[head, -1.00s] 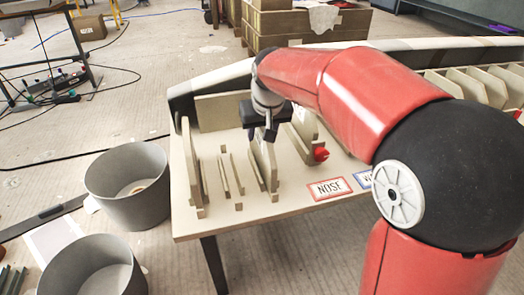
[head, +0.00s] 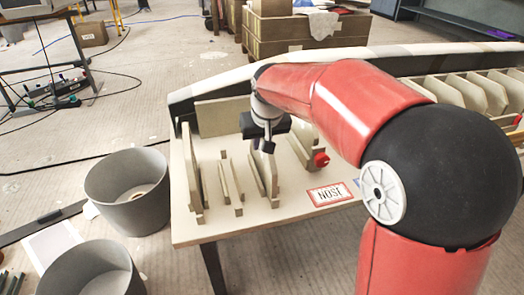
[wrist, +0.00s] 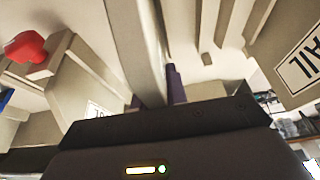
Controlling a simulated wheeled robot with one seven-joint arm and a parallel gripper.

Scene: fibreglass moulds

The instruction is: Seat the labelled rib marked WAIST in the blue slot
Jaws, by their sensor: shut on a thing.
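My gripper (head: 266,145) is over the left part of the table, at the top of a pale upright rib (head: 262,173). In the wrist view my dark fingers (wrist: 155,100) are shut on a pale rib (wrist: 135,35). I cannot read the mark on this held rib. A red clamp-like piece (head: 321,159) marks a spot to the right of it; it also shows in the wrist view (wrist: 25,47). A bit of blue (wrist: 5,97) shows at the wrist view's left edge. No blue slot shows clearly; my arm hides part of the table.
A rib with a label ending in "AIL" (wrist: 285,50) stands close on the right in the wrist view. Other slim ribs (head: 195,175) stand to the left. A red-edged NOSE card (head: 330,194) lies in front. Grey bins (head: 127,190) stand left of the table.

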